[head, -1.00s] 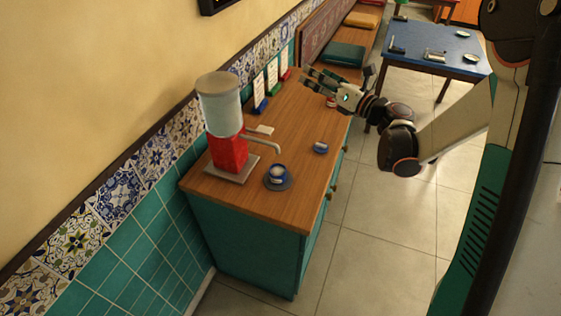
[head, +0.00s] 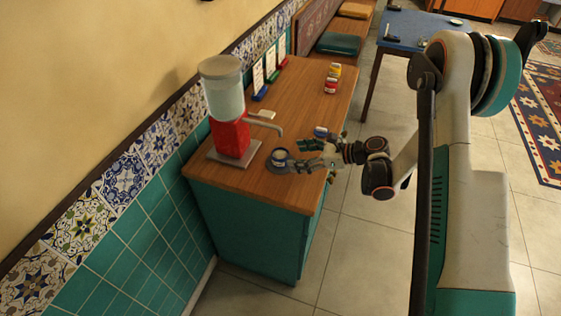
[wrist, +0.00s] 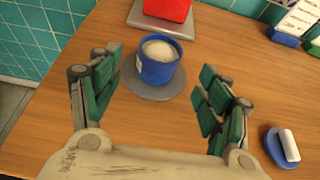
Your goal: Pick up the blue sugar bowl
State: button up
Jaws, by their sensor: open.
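A blue round bowl with a pale filling (wrist: 158,66), apparently the blue sugar bowl, stands upright on a dark grey saucer (wrist: 152,92). In the head view the bowl (head: 280,155) is near the front end of the wooden counter, right of the red dispenser base. My gripper (wrist: 158,88) is open and empty, its fingers pointing toward the bowl, one on each side of its line. They do not visibly touch it. In the head view my gripper (head: 301,156) is just right of the bowl, low over the counter.
A small blue item with a white piece (wrist: 287,146) lies to the right, close to my gripper. The dispenser (head: 232,138) has a spout reaching right behind the bowl. Red (head: 331,86) and yellow (head: 335,70) items stand farther back.

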aim_at(280, 155)
jog(key=b+x, duration=0.2)
jog(key=x, duration=0.5)
jog(key=shift+a, duration=0.25)
jog(key=shift+r, duration=0.1)
jog(key=c, duration=1.4)
